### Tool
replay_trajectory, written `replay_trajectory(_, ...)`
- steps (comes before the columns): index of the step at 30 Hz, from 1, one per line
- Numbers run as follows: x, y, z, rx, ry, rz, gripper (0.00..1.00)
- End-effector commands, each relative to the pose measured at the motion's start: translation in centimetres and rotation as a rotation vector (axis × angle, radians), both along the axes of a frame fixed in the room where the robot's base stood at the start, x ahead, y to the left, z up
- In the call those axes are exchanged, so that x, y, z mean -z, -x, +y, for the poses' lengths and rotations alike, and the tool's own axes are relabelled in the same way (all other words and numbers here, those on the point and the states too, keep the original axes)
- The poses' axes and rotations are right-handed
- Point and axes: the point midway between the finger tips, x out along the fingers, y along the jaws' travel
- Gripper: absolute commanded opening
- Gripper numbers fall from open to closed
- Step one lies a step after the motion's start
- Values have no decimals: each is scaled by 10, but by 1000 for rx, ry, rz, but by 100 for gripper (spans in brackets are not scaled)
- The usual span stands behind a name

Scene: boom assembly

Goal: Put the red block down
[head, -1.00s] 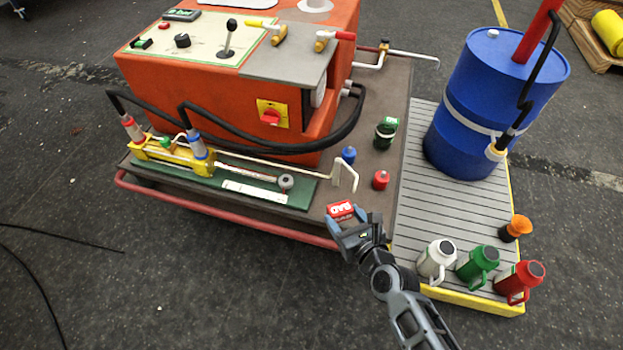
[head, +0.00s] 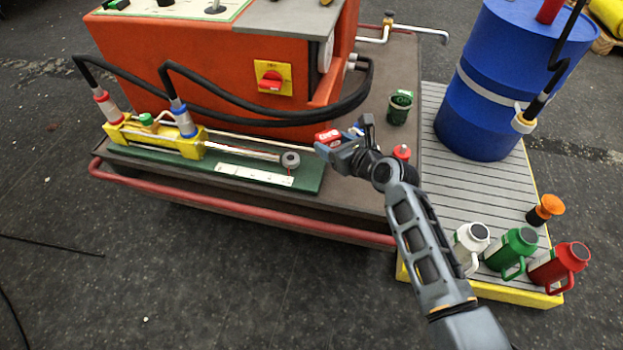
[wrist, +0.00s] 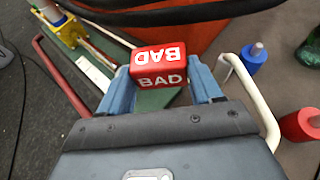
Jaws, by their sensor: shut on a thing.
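The red block (wrist: 158,66), marked "BAD" in white, sits between the two blue-grey fingers of my gripper (wrist: 162,88) in the wrist view. In the head view the red block (head: 328,137) shows at the tip of my gripper (head: 338,149), near the right end of the green board (head: 310,180). The fingers are shut on it. I cannot tell from these views how high it is above the surface. My gripper hides part of the cart top behind it.
A red cap (head: 402,152) and a green cup (head: 399,108) stand to the right. A bent pale rod (wrist: 256,100) runs close beside my gripper. The orange cabinet (head: 215,75) stands behind.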

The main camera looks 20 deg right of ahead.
Motion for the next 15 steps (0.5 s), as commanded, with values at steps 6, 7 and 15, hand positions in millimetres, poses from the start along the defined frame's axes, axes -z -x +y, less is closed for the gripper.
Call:
replay_trajectory(6,2,32,-45,-27,-4,-8,28)
replay_trajectory(7,0,35,-49,-31,-3,-9,28)
replay_trajectory(15,1,44,-50,-58,2,-14,28)
